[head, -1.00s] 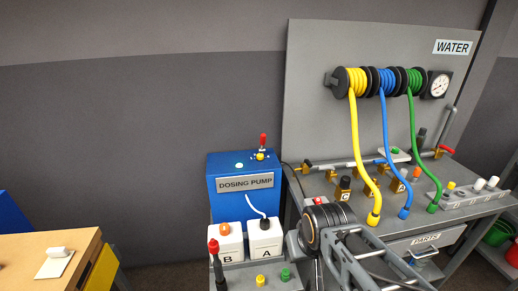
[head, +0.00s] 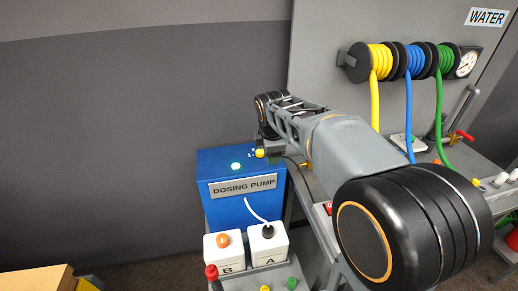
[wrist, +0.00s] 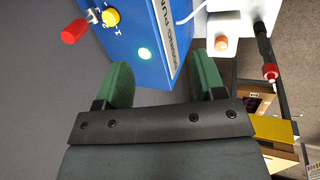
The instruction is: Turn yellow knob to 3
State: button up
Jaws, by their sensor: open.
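The yellow knob (head: 259,152) sits on top of the blue dosing pump (head: 212,205), partly hidden by my arm in the head view. In the wrist view, the knob (wrist: 111,17) is near the top edge, with small white marks beside it. I cannot read its setting for certain. My gripper (wrist: 160,76) is open and empty, with green finger pads apart. The knob lies beyond the left finger, not between the fingers. In the head view my gripper is mostly hidden behind my arm.
A red-handled lever (wrist: 75,31) stands close beside the knob. A lit green lamp (wrist: 144,53) is on the pump top. White bottles B (head: 224,254) and A (head: 268,246) stand in front of the pump. Yellow, blue and green hoses hang at the right.

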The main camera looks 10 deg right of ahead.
aim_at(260, 152)
jog(key=w+a+f+n+p, duration=0.1)
jog(key=w+a+f+n, duration=0.15)
jog(key=w+n, duration=1.1)
jog(key=shift+h, duration=0.4)
jog(key=x, duration=0.4)
jog(key=p+x, duration=0.1)
jog(key=x, duration=0.4)
jog(key=p+x, duration=0.1)
jog(key=x, duration=0.4)
jog(key=shift+d+r, duration=0.1)
jog(key=shift+d, duration=0.3)
jog(key=shift+c, duration=0.4)
jog(key=c, duration=0.8)
jog(key=m+g+h, duration=0.1)
jog(key=m, duration=0.4)
jog(key=shift+a+p, duration=0.1)
jog(key=shift+p, duration=0.25)
jog(key=shift+c, duration=0.2)
jog(key=shift+h, duration=0.3)
